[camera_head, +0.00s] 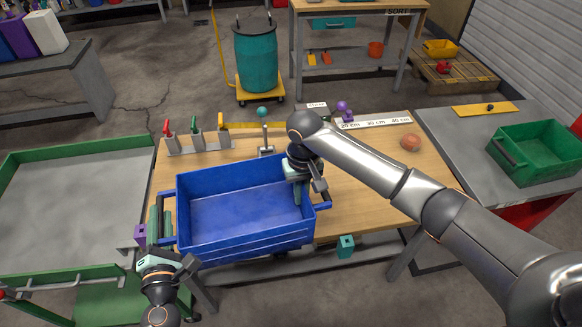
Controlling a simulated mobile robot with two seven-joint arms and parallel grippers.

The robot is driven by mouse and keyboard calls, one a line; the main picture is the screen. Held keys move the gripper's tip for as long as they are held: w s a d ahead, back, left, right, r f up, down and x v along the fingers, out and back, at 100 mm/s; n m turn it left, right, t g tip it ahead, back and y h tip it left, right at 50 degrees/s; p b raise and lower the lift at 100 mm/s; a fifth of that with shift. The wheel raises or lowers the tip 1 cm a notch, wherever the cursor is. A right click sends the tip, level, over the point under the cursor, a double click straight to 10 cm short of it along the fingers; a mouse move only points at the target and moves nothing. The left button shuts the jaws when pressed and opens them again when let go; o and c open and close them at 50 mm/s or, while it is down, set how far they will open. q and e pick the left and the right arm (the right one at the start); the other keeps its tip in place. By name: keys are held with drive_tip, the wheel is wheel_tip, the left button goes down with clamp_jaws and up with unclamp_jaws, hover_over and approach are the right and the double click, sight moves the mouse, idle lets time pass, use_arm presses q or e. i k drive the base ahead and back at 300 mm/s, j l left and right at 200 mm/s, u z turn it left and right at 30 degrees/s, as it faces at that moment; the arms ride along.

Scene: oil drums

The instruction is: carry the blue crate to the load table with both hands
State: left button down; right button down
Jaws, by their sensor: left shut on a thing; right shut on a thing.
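The blue crate (245,243) is empty and upright, over the front left part of a wooden-topped table (375,165) and past its near edge. I cannot tell whether it touches the tabletop. My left gripper (163,222) is shut on the handle at the crate's left end. My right gripper (301,187) is at the crate's right end, shut on its rim or handle; the exact contact is hard to see. No label shows which surface is the load table.
A green-edged grey cart (75,185) stands left. A green crate (535,155) sits on a grey table right. A teal drum (256,60) stands behind.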

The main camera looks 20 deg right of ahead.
sight(332, 192)
drive_tip(key=l, duration=0.5)
drive_tip(key=i+l, duration=0.1)
drive_tip(key=l, duration=0.35)
drive_tip(key=i+l, duration=0.2)
drive_tip(key=l, duration=0.2)
